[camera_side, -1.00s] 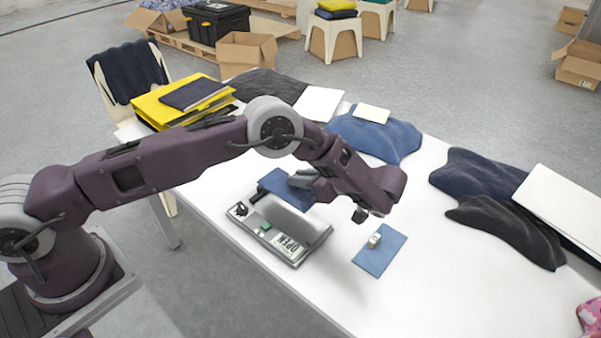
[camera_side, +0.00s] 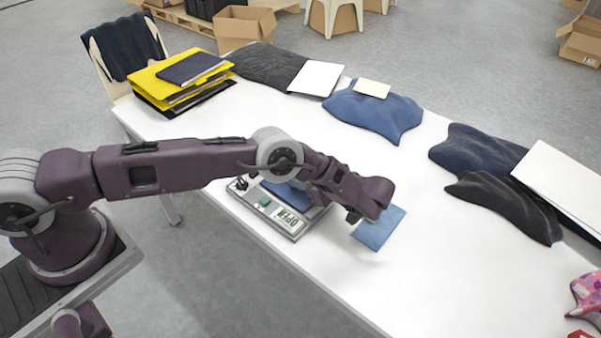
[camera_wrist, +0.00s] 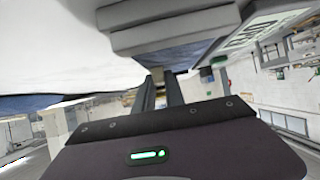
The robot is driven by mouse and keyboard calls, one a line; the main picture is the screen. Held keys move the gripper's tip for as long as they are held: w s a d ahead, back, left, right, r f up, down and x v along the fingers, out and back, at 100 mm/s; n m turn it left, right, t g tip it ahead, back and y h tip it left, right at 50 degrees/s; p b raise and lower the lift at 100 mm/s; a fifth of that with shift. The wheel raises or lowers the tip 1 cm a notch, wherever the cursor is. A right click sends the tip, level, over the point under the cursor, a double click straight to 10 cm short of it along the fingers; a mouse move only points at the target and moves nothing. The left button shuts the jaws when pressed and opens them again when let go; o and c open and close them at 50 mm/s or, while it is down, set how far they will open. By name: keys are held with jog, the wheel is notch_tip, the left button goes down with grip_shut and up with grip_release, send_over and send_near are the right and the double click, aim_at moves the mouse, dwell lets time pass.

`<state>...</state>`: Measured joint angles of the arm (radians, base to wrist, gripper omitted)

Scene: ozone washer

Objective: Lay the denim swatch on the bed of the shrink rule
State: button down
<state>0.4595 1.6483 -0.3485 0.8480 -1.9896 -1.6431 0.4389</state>
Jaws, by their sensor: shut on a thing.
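The shrink rule (camera_side: 268,212) is a grey flat device with a green button and an OPEN label, near the table's front edge. A dark blue denim swatch (camera_side: 290,195) lies at or just above its bed, partly hidden by my arm. In the wrist view the denim (camera_wrist: 190,52) shows beside a grey stepped part, just beyond my fingertips. My gripper (camera_wrist: 165,88) is shut on the swatch's edge. In the side view my arm hides most of the grip, so contact between cloth and bed cannot be told.
A lighter blue swatch (camera_side: 380,232) lies right of the device, partly behind my wrist. Folded garments (camera_side: 375,112), yellow folders (camera_side: 160,75) and a white board (camera_side: 565,185) stand toward the back and right.

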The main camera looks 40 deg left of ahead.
jog(key=shift+f, duration=0.2)
jog(key=c, duration=1.3)
grip_release()
jog(key=shift+d, duration=0.1)
